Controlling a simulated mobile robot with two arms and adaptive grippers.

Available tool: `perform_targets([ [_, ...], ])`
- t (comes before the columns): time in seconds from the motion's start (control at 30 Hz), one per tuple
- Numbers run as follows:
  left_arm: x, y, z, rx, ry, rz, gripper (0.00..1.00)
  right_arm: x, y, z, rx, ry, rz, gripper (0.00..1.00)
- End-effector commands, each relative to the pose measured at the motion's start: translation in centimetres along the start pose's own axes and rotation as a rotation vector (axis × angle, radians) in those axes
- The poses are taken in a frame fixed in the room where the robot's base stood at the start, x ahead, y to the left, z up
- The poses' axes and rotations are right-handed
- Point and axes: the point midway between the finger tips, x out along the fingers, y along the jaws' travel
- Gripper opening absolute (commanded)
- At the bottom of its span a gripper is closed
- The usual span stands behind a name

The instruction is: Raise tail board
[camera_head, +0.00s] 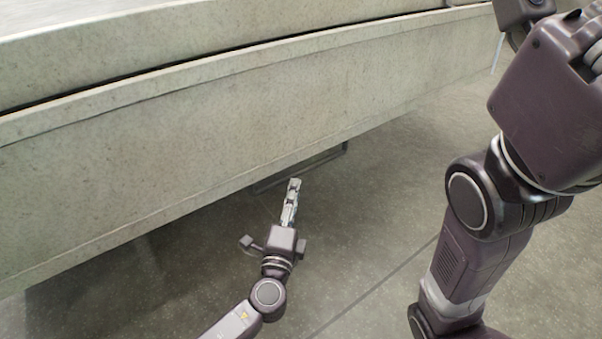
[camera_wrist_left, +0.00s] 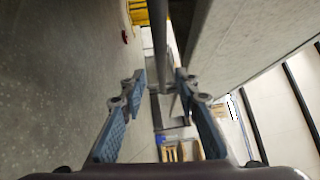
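The tail board (camera_head: 240,110) is a long grey, speckled panel hanging below the bed edge in the head view. Its face also fills the upper right of the left wrist view (camera_wrist_left: 235,40). A dark bar handle (camera_head: 325,156) sticks out under its lower edge. My left gripper (camera_head: 294,184) is just in front of that handle, below the board. In the left wrist view its blue-padded fingers (camera_wrist_left: 160,82) are apart, with the dark bar (camera_wrist_left: 160,45) showing between them. I cannot tell whether they touch it.
The concrete floor (camera_head: 380,220) in front of the board is clear apart from my arms. In the left wrist view, a yellow object (camera_wrist_left: 138,12) stands at the top and wooden pallet-like items (camera_wrist_left: 182,151) lie low in the background.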

Motion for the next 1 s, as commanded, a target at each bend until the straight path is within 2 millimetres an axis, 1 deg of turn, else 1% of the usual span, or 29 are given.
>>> perform_targets([
  [0.17,2.4,0.0,0.0,-0.001,0.000,-0.003,0.29,-1.0,-0.2,-0.3,0.000,0.000,0.000,0.00],
  [0.3,4.7,0.1,0.0,0.000,0.000,-0.002,0.29,-1.9,-0.4,-0.6,0.000,-0.001,0.000,0.00],
  [0.4,6.1,0.2,0.0,0.001,0.000,-0.001,0.29,-2.5,-0.5,-0.8,0.000,-0.002,0.000,0.00],
  [0.5,7.0,0.1,-0.1,-0.001,0.001,0.001,0.29,-2.7,-0.6,-0.9,0.000,-0.002,0.000,0.00],
  [0.63,7.5,0.0,0.0,-0.001,0.001,0.001,0.29,-2.8,-0.6,-0.9,0.000,-0.002,0.000,0.00],
  [0.87,7.5,0.0,0.0,-0.001,0.001,0.002,0.28,-2.8,-0.6,-0.9,0.000,-0.002,0.000,0.00],
  [1.0,7.5,0.0,0.0,-0.001,0.001,0.002,0.13,-2.8,-0.6,-0.9,0.000,-0.002,0.000,0.00],
])
